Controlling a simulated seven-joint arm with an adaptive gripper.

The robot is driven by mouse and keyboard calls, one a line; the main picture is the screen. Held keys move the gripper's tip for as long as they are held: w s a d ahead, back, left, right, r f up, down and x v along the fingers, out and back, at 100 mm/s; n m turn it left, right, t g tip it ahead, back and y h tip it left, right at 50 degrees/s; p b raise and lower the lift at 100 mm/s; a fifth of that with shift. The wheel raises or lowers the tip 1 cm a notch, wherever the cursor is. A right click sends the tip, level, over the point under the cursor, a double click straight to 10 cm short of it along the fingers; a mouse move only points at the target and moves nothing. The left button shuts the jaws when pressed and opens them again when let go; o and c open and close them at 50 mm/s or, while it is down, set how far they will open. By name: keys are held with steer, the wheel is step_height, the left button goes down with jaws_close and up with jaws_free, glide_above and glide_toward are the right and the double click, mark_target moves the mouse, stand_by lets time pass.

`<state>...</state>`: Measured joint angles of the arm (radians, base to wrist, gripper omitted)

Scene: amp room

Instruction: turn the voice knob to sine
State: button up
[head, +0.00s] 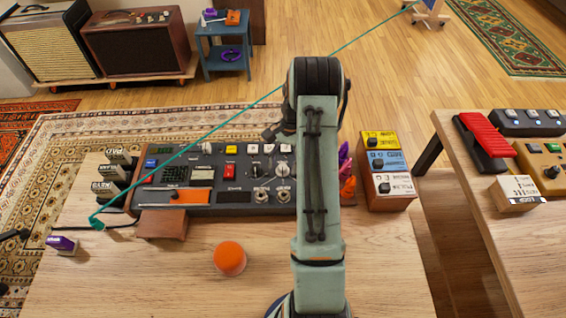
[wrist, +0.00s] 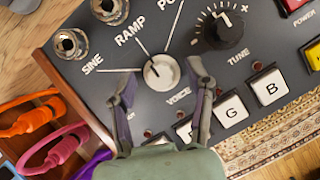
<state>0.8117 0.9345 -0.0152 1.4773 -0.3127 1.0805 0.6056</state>
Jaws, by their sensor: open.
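The voice knob (wrist: 160,72) is a small round white knob on the dark synth panel (wrist: 85,80) in the wrist view. Lines fan out from it to the printed labels SINE (wrist: 92,65), RAMP (wrist: 130,30) and a third, cut off, starting "PO". Which label the knob points to is hard to tell. My gripper (wrist: 162,78) is open, with one finger on each side of the knob; whether either touches it I cannot tell. In the head view my arm covers the gripper and the knob.
A black TUNE knob (wrist: 217,27), two metal jacks (wrist: 72,44) and square letter keys (wrist: 268,87) surround the knob. Orange (wrist: 32,118) and pink (wrist: 60,150) cables lie beyond the panel's wooden end. An orange round object (head: 230,258) sits on the table before the panel.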

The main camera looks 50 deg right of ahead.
jaws_close()
steer(key=shift+n+g, duration=0.3)
steer(key=shift+n, duration=0.2)
stand_by(0.4)
steer(key=n+g, duration=0.1)
steer(key=n, duration=0.2)
steer(key=shift+w+n+h, duration=0.1)
steer(key=shift+n+h, duration=0.2)
steer(key=shift+h, duration=0.1)
steer(key=shift+a+n+g+h, duration=0.1)
steer(key=shift+n+g+h, duration=0.5)
steer(key=shift+n, duration=1.5)
